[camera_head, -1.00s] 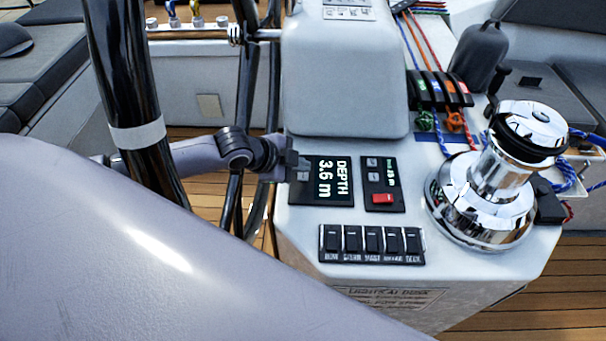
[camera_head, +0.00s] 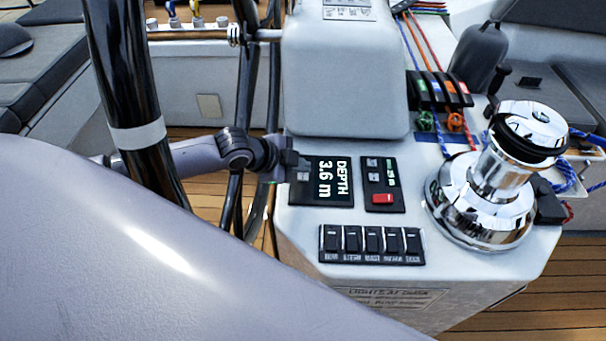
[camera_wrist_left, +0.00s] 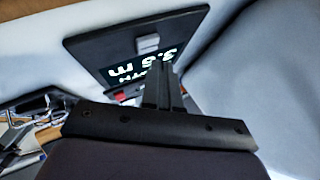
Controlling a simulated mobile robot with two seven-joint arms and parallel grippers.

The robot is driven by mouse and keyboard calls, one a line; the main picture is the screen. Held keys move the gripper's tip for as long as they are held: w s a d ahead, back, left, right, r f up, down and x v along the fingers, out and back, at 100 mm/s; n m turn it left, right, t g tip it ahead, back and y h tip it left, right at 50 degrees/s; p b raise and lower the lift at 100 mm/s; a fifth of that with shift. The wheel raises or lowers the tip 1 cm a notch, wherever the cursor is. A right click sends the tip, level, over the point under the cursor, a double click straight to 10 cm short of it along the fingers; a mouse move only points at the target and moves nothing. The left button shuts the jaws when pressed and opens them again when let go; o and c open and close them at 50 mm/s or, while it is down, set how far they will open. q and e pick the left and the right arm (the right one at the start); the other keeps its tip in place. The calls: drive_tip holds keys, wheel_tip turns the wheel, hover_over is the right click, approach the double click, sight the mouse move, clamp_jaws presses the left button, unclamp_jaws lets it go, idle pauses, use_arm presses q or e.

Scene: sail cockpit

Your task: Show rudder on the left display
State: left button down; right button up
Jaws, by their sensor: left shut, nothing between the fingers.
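The left display (camera_head: 325,181) is a black panel on the grey console and reads DEPTH 3.6 m. It has small grey buttons on its left side, partly hidden by my gripper in the head view. My left gripper (camera_head: 297,166) is shut and empty, its fingertips at the display's left edge by the buttons. In the left wrist view the shut fingers (camera_wrist_left: 163,82) point at the display (camera_wrist_left: 97,47), just below a grey button (camera_wrist_left: 148,44). I cannot tell whether they touch it. My right gripper is not in view.
A second panel (camera_head: 382,185) with a red switch stands right of the display. A row of black switches (camera_head: 371,244) lies in front. A chrome winch (camera_head: 497,180) is at the right. The wheel's black rim (camera_head: 133,90) crosses in front of my left arm.

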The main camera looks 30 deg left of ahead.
sight(300, 178)
use_arm(q)
drive_tip(key=shift+f, duration=0.1)
idle(0.4)
drive_tip(key=shift+f, duration=0.35)
drive_tip(key=shift+f+b, duration=0.3)
drive_tip(key=shift+f, duration=0.2)
idle(0.6)
drive_tip(key=shift+r, duration=0.1)
drive_tip(key=shift+r+p, duration=0.8)
drive_tip(key=shift+p, duration=0.25)
drive_tip(key=shift+r, duration=0.1)
wheel_tip(300, 178, up, 5)
drive_tip(key=p, duration=0.5)
idle(1.1)
